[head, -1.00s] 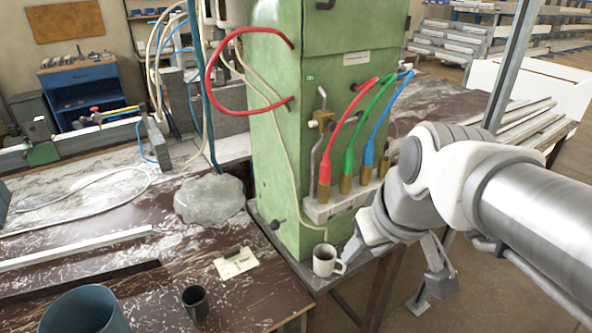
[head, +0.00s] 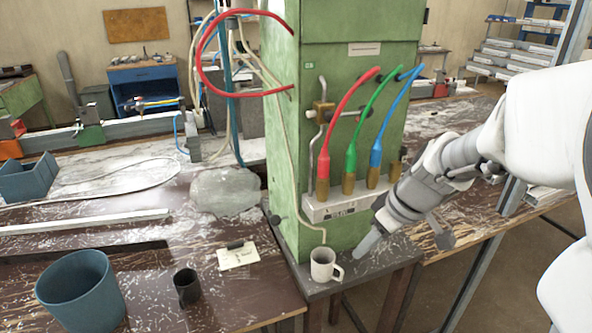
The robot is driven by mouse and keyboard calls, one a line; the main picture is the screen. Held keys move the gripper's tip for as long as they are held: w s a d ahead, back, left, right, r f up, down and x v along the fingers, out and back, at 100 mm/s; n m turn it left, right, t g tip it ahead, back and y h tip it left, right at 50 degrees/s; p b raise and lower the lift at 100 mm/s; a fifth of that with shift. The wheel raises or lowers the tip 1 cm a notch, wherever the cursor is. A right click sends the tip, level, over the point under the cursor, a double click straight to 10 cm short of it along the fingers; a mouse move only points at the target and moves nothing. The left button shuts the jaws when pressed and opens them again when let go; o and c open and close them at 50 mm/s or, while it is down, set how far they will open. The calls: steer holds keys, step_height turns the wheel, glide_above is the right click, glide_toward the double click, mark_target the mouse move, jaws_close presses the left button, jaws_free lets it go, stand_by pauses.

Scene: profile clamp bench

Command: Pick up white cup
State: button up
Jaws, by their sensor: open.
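The white cup (head: 323,265) stands upright on the dark ledge at the foot of the green cabinet, close to the ledge's front corner. Its handle points right. My gripper (head: 405,243) is open and to the right of the cup, with one finger pointing down-left toward the cup's handle side. The other finger is farther right, past the ledge. The gripper is apart from the cup and nothing shows between the fingers.
The green cabinet (head: 345,80) with red, green and blue hoses rises behind the cup. On the table left are a black cup (head: 187,287), a blue-grey bucket (head: 82,292), a paper card (head: 238,257) and a stone-like lump (head: 225,192). The ledge (head: 375,262) right of the cup is bare.

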steer(key=b, duration=0.1)
glide_above(341, 275)
steer(key=s+d, duration=0.1)
steer(key=s, duration=0.1)
step_height(341, 275, down, 9)
steer(key=shift+d+b+x, duration=0.2)
steer(key=shift+x, duration=1.55)
steer(key=shift+d+b+x, duration=0.15)
steer(key=shift+b+x, duration=0.05)
steer(key=shift+x, duration=1.5)
steer(key=shift+w, duration=0.1)
jaws_close()
